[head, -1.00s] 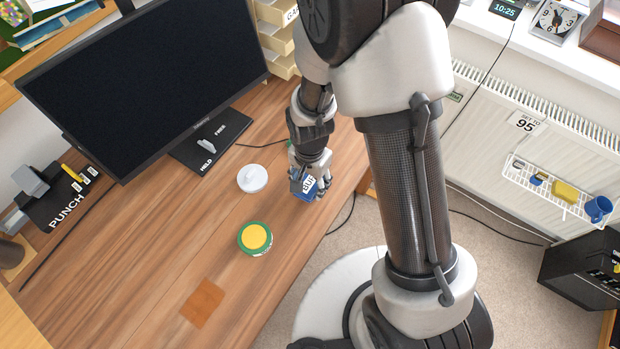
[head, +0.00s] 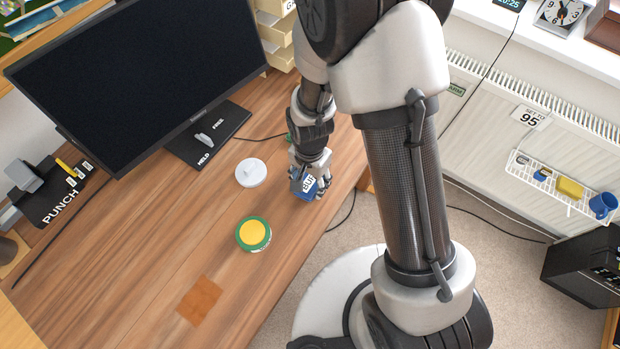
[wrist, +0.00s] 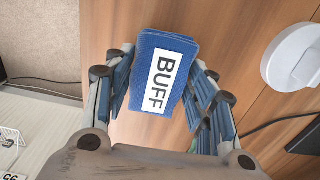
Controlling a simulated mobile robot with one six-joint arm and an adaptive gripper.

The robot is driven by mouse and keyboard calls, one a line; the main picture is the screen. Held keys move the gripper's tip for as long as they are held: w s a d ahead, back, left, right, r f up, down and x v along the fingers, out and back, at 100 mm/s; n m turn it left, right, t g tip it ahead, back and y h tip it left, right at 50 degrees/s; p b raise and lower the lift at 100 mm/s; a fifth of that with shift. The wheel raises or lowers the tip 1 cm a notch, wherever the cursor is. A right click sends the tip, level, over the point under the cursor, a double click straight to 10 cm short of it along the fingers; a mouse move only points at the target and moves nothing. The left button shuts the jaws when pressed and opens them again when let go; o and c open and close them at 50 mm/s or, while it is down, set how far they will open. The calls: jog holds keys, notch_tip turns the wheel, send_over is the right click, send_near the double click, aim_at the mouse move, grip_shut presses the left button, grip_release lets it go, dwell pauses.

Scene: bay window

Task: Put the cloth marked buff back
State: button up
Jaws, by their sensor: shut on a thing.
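The blue cloth with a white BUFF label (head: 308,186) is between the fingers of my gripper (head: 311,180), over the right edge side of the wooden desk. In the wrist view the folded cloth (wrist: 163,75) sits between both fingers of my gripper (wrist: 160,105), with its label facing the camera. The gripper is shut on it. I cannot tell whether the cloth touches the desk. A tin with a yellow top and green rim (head: 253,234) stands on the desk to the left and nearer. A round white lid with a knob (head: 251,172) lies left of the gripper.
A monitor (head: 140,80) stands at the back left, on a black base (head: 208,140). An orange-brown square (head: 200,300) lies on the near desk. A white wire rack (head: 560,190) with a yellow sponge (head: 570,188) and blue mug (head: 603,205) hangs on the radiator (head: 480,130).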

jog(key=shift+f, duration=0.25)
jog(key=o, duration=1.6)
notch_tip(320, 180, up, 12)
jog(key=shift+r, duration=0.1)
jog(key=s+d+r+n+t, duration=0.1)
jog(key=s+d+r+n, duration=0.1)
jog(key=r, duration=0.4)
jog(key=s+d+r+n+t, duration=0.2)
jog(key=s+d+r+n, duration=0.1)
jog(key=s+d+r, duration=0.2)
jog(key=s+d+r+n+t, duration=0.1)
jog(key=s+d+r+n, duration=0.1)
jog(key=s+d+r, duration=0.2)
jog(key=shift+s+r+t, duration=0.1)
jog(key=shift+s+r, duration=0.35)
jog(key=shift+r, duration=0.35)
jog(key=shift+s+r+t, duration=0.1)
jog(key=shift+s+r, duration=0.3)
jog(key=shift+r, duration=0.35)
jog(key=shift+s+r+t, duration=0.1)
jog(key=shift+s+r, duration=0.35)
jog(key=shift+r, duration=0.35)
